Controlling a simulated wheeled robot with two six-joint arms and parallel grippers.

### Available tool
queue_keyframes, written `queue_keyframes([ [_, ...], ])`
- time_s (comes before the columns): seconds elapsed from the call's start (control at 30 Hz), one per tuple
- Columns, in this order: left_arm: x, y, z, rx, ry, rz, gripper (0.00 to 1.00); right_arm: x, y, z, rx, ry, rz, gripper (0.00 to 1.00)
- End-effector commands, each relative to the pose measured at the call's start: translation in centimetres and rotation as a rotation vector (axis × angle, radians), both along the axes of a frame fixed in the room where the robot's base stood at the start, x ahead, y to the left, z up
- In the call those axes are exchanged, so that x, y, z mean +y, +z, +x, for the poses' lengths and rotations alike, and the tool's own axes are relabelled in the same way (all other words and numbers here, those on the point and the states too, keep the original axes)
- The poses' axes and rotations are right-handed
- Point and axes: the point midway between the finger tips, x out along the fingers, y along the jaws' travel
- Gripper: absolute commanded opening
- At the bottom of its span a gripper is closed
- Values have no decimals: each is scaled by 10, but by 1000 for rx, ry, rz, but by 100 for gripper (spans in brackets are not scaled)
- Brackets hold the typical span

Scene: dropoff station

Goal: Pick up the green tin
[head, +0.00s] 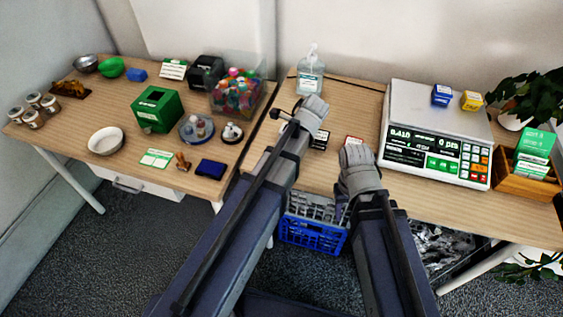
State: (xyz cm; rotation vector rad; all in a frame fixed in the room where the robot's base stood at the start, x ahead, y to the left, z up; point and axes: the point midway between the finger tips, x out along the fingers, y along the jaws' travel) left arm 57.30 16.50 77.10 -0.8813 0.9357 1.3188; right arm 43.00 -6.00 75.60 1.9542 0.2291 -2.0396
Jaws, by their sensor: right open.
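The green tin (157,108) is a box-shaped green container with a dark slot in its top and a pale label on its front. It stands upright on the left table, clear of both arms. My right gripper (343,206) is mostly hidden behind its own arm, at the front edge of the right table; it is open, far to the right of the tin. My left arm reaches up over the gap between the tables, and its gripper fingers do not show.
Left table (75,136): a white bowl (106,141), a round tray (197,129), a clear bin of colourful items (238,93) and a dark blue pad (211,169) surround the tin. Right table (345,98): a scale (398,112). A blue crate (312,236) is below.

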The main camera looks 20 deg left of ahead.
Motion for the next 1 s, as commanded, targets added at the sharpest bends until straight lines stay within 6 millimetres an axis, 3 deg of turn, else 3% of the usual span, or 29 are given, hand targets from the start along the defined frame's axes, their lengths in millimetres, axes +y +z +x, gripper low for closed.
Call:
queue_keyframes([
  [0.23, 0, 0, 0, 0, -1, 0, 98, 0, 0, 0, 0, 0, 0, 50],
  [0.9, 0, 0, 0, 0, -1, 0, 22, 0, 0, 0, 0, 0, 0, 50],
  [1.0, 0, 0, 0, 0, -1, 0, 15, 0, 0, 0, 0, 0, 0, 50],
])
